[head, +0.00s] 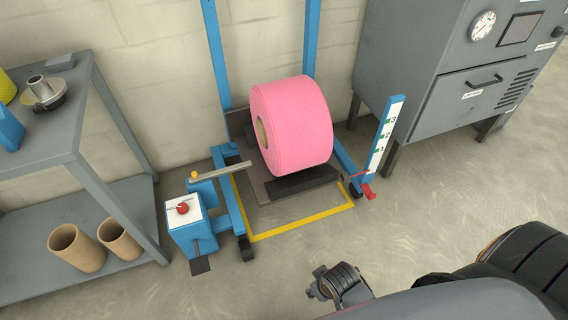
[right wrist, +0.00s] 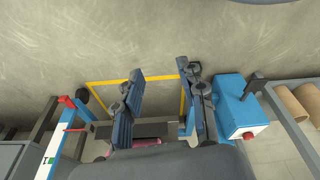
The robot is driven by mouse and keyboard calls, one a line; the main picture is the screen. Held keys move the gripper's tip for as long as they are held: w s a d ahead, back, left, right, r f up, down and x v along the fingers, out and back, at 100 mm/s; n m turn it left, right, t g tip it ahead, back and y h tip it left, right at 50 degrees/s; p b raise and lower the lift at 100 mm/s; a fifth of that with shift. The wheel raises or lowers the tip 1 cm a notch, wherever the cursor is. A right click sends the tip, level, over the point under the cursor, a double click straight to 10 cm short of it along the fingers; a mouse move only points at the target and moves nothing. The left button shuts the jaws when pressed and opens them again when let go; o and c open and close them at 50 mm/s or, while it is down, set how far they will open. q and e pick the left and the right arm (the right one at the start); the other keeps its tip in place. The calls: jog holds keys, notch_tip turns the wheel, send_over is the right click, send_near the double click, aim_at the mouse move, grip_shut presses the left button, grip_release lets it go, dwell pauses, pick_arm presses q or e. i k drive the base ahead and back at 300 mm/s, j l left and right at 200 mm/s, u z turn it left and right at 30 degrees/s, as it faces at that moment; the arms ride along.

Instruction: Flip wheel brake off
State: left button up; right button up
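A blue wheeled lifter (head: 231,205) stands at the wall and carries a large pink roll (head: 300,120). A small red lever (head: 368,191) sits by the black caster (head: 356,192) at its right front leg; I take it for the wheel brake. The red lever also shows at the left of the right wrist view (right wrist: 67,101). My right gripper (head: 338,284) is above the floor in front of the lifter, apart from the lever. Its two fingers are spread and empty in the right wrist view (right wrist: 160,80). My left gripper is not in view.
A blue control box with a red button (head: 183,208) and a black pedal (head: 200,266) are at the lifter's left. A grey shelf (head: 60,180) with cardboard cores (head: 76,248) stands left, a grey cabinet (head: 470,80) right. The floor in front is clear.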

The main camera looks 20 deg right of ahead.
aim_at(364, 187)
jog(key=z, duration=1.5)
